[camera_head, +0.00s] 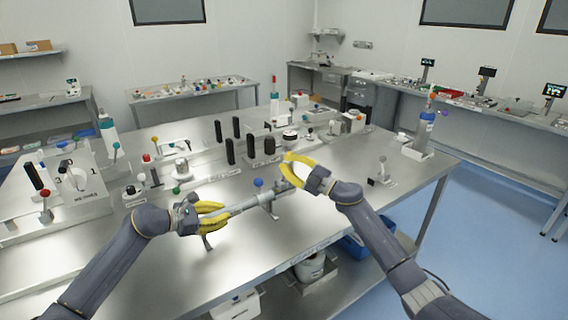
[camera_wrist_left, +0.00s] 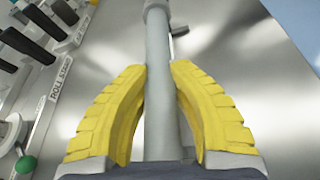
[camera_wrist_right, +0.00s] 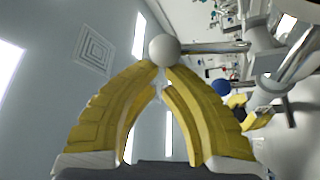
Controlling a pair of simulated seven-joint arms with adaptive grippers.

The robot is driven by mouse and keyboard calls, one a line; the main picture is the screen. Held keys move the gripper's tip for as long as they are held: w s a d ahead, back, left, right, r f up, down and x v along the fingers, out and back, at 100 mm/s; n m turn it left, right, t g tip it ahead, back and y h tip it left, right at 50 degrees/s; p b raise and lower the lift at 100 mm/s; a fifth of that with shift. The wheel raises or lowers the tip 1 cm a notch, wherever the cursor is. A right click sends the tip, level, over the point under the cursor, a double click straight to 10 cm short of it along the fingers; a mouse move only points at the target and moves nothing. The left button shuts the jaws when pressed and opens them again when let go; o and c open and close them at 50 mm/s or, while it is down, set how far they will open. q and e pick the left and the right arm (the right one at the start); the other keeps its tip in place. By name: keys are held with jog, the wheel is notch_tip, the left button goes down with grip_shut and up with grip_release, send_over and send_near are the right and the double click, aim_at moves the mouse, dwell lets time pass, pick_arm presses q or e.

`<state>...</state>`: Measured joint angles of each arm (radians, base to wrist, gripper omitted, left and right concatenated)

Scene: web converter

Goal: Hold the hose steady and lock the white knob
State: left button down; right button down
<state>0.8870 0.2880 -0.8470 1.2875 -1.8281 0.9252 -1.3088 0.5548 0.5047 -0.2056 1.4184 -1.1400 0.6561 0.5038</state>
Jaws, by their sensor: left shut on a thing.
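The grey hose (camera_head: 240,207) runs along the front of the steel table; its tube (camera_wrist_left: 157,90) passes between the yellow fingers in the left wrist view. My left gripper (camera_head: 220,209) is shut on it. The white knob (camera_wrist_right: 165,51) is a round ball on a metal rod in the right wrist view. My right gripper (camera_wrist_right: 164,68) has its fingertips close together at the ball; I cannot tell whether they clamp it. In the head view, my right gripper (camera_head: 285,163) is above and to the right of the hose, and its fingers largely hide the knob.
A blue ball knob (camera_head: 258,183) stands at the hose fixture between my grippers. Several black handles (camera_head: 230,150) and small fixtures stand behind. A valve panel (camera_head: 80,183) is at the left and a cylinder (camera_head: 425,130) at the right. The front left tabletop is clear.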

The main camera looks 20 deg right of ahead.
pick_arm(q)
jog(key=shift+s+a+f, duration=0.1)
jog(key=shift+s+f, duration=0.05)
jog(key=shift+f, duration=0.6)
pick_arm(e)
jog(key=shift+w+d+f, duration=0.1)
jog(key=shift+d, duration=0.15)
jog(key=s+d, duration=0.3)
jog(key=s, duration=0.6)
jog(key=shift+f, duration=0.2)
pick_arm(q)
jog(key=shift+r, duration=0.3)
jog(key=c, duration=1.4)
grip_release()
jog(key=shift+c, duration=0.2)
jog(key=shift+o, duration=1)
jog(key=shift+r, duration=0.15)
jog(key=shift+o, duration=0.3)
jog(key=shift+r, duration=0.15)
